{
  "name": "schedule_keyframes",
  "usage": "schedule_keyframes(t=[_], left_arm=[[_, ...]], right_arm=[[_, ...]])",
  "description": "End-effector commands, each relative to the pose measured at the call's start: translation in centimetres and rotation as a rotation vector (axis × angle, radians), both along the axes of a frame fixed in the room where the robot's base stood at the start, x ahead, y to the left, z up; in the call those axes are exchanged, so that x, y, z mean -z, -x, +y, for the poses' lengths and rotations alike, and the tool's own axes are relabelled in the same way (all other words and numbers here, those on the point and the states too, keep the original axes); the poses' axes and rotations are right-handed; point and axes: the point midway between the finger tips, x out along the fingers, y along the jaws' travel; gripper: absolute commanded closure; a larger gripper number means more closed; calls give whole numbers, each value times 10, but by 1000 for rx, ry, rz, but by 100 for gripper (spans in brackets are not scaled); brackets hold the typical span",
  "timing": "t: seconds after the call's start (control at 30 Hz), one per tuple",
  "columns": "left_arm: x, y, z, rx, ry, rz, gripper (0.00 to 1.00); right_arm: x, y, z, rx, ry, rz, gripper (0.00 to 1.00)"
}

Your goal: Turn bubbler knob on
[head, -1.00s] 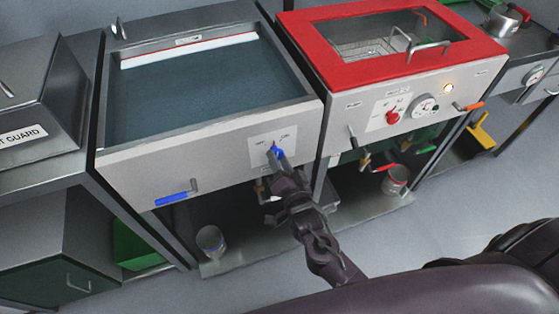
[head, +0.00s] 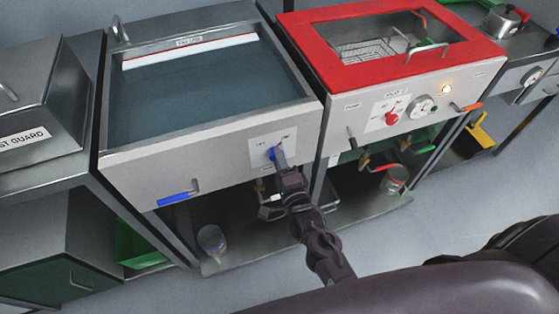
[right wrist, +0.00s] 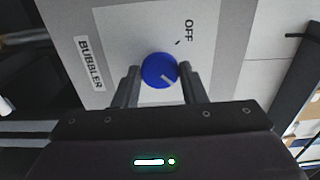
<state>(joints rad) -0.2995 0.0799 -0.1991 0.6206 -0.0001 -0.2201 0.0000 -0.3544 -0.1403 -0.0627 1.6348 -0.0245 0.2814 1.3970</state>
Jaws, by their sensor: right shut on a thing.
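The blue bubbler knob (head: 273,153) is on the white plate (head: 262,144) on the front of the left tank. In the right wrist view, the blue knob (right wrist: 160,70) sits between my fingers, with a pale pointer line toward its lower right. The printed "OFF" (right wrist: 188,31) is at the upper right and a "BUBBLER" label (right wrist: 90,63) is at the left. My right gripper (right wrist: 158,84) is shut on the knob; it also shows in the head view (head: 280,160). My left gripper is not in view.
The left tank (head: 200,85) holds dark liquid, with a blue lever (head: 173,199) on its front. A red-topped tank (head: 330,70) with a red knob (head: 391,118) stands to the right. A can (head: 211,240) stands below.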

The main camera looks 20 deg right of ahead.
Motion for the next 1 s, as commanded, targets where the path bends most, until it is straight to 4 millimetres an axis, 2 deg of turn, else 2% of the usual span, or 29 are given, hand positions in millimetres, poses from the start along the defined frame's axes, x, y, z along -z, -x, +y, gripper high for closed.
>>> schedule_keyframes(t=[0.57,0.6,0.73,1.0], left_arm=[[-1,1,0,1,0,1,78],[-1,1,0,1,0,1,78],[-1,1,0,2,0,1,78],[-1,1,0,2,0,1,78]], right_arm=[[1,0,0,1,-31,2,85],[1,0,0,1,-31,3,58],[1,0,0,0,-30,2,41],[0,1,0,0,-29,2,41]])
